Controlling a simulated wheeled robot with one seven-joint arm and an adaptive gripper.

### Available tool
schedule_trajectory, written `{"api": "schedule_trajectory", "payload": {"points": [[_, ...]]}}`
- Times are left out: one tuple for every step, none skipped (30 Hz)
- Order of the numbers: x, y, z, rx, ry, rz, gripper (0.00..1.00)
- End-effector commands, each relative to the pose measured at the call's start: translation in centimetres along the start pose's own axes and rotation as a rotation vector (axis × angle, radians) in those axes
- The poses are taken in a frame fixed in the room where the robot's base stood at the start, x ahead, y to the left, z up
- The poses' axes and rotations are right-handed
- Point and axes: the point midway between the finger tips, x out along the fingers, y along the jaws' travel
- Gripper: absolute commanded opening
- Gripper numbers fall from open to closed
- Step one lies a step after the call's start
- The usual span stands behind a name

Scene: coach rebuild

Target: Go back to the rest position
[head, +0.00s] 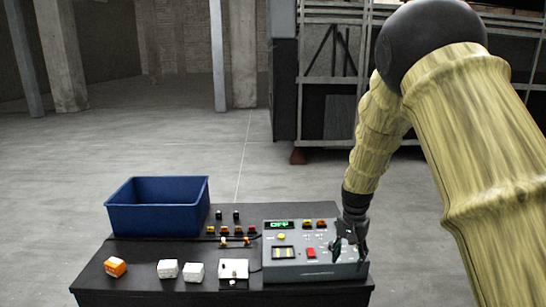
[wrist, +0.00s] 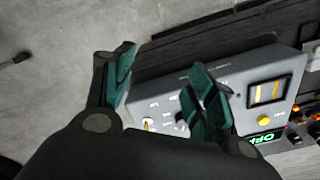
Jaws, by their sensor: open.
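My gripper (head: 347,240) is open and empty, with dark green finger pads, seen closely in the wrist view (wrist: 163,85). In the head view it is pointed down at the right side of a grey control box (head: 290,265). The fingers hide part of that side, and I cannot tell if they touch it. The box has a green display (head: 280,225) reading OFF, a red button (head: 311,253) and a yellow button (head: 281,237). In the wrist view the box (wrist: 235,72) shows partly behind the right finger, with a small knob (wrist: 148,124) between the fingers.
Small coloured buttons stand behind the plate. Open floor (head: 110,140) lies beyond; a dark metal frame (head: 335,60) stands behind.

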Motion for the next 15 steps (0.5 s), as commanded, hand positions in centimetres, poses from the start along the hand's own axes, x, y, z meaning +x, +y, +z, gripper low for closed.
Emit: {"api": "schedule_trajectory", "payload": {"points": [[1.1,0.3,0.3,-0.006,-0.001,0.003,0.56],[1.8,0.5,0.5,-0.010,-0.001,0.005,0.56],[2.6,0.8,0.7,-0.016,0.001,0.007,0.56],[3.3,1.1,0.9,-0.020,0.001,0.009,0.56],[4.0,1.3,1.1,-0.026,0.002,0.011,0.56],[5.0,1.7,1.4,-0.033,0.003,0.013,0.56],[5.8,2.0,1.7,-0.038,0.003,0.015,0.56],[6.7,2.3,2.0,-0.044,0.003,0.018,0.56],[7.9,2.7,2.4,-0.053,0.004,0.020,0.56],[9.0,3.2,2.9,-0.061,0.004,0.023,0.56],[10.0,3.6,3.3,-0.069,0.004,0.025,0.56],[11.6,4.2,4.1,-0.081,0.005,0.029,0.56],[13.0,4.8,4.8,-0.092,0.004,0.032,0.56],[14.3,5.4,5.4,-0.105,0.005,0.035,0.56],[16.2,6.3,6.5,-0.123,0.005,0.038,0.56]]}}
